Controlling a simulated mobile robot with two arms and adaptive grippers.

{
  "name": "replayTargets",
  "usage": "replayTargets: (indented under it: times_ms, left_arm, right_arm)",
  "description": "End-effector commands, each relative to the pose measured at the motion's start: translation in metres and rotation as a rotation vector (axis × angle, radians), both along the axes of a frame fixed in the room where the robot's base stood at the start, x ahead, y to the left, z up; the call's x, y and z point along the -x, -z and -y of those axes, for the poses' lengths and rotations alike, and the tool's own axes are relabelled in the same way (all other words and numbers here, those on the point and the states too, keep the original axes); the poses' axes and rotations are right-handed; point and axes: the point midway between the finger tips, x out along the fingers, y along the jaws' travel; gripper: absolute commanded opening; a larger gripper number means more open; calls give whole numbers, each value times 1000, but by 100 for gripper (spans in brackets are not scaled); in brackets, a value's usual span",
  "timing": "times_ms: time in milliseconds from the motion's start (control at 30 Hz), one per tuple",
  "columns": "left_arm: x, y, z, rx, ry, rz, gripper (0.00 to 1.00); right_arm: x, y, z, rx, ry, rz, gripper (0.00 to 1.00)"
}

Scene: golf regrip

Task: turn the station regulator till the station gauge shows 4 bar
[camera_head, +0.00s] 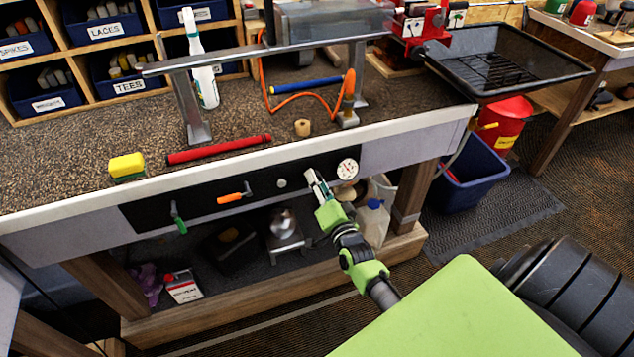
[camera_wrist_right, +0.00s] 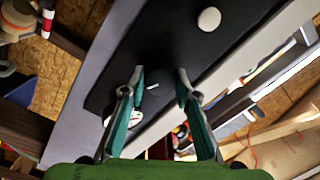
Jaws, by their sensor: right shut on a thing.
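The station gauge (camera_head: 347,168) is a small round white dial with a dark rim at the right end of the black panel. Its needle is too small to read. In the right wrist view the gauge (camera_wrist_right: 133,117) is partly covered by a finger. My right gripper (camera_head: 316,183) is at the panel just left of the gauge. Its fingers (camera_wrist_right: 160,78) are shut on the station regulator, a dark knob mostly lost against the panel; a small white mark (camera_wrist_right: 152,86) shows between the fingertips. My left gripper is not in view.
Left of my gripper, the black panel (camera_head: 160,213) carries a round silver button (camera_head: 282,183), an orange-handled valve (camera_head: 233,198) and a green-handled one (camera_head: 178,221). The bench edge (camera_head: 240,149) runs above. A white jug (camera_head: 374,222) stands below, behind my arm.

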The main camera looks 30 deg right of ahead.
Motion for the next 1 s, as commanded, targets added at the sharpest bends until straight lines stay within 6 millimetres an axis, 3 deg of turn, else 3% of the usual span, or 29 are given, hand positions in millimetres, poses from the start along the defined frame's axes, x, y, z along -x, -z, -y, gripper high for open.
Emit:
replayTargets:
  times_ms: [500, 533, 600, 1000]
  left_arm:
    - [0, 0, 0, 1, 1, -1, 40]
    - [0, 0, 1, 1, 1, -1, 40]
    - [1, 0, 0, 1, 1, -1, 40]
    - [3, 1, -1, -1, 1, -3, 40]
  right_arm:
    - [0, 1, 0, -19, 0, 3, 7]
    - [0, 1, 0, -19, 0, 3, 34]
    - [0, 1, 0, -19, 0, 3, 45]
    - [6, 2, -1, -18, 0, 2, 45]
